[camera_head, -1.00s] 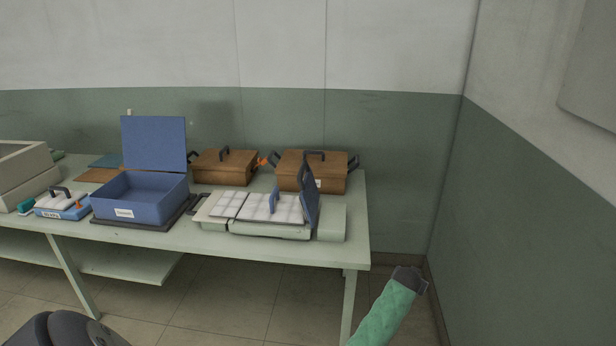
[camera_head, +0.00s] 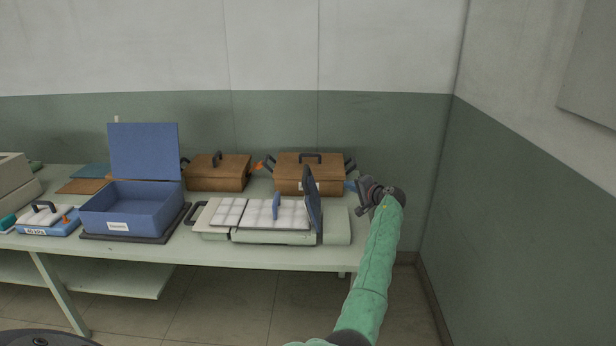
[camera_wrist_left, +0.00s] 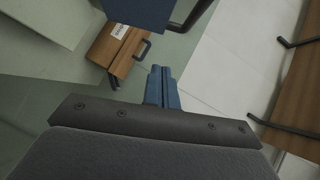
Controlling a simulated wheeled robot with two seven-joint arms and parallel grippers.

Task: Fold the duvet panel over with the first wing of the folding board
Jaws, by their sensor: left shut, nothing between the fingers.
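The folding board (camera_head: 336,226) is pale green and lies near the right end of the table. The white quilted duvet panel (camera_head: 262,214) lies flat on it in sections. A dark blue wing (camera_head: 313,204) stands upright at the board's right side, and a small blue upright piece (camera_head: 276,205) stands on the panel. My left gripper (camera_head: 350,185) is shut and empty, to the right of the upright wing and apart from it in the picture. Its blue fingers (camera_wrist_left: 161,75) meet in the left wrist view. My right gripper is not in view.
Two brown lidded boxes (camera_head: 217,173) (camera_head: 309,174) stand behind the board. An open blue box (camera_head: 131,208) stands left on a dark base. A blue and white item with a dark handle (camera_head: 48,219) is farther left. A wall closes off the right side.

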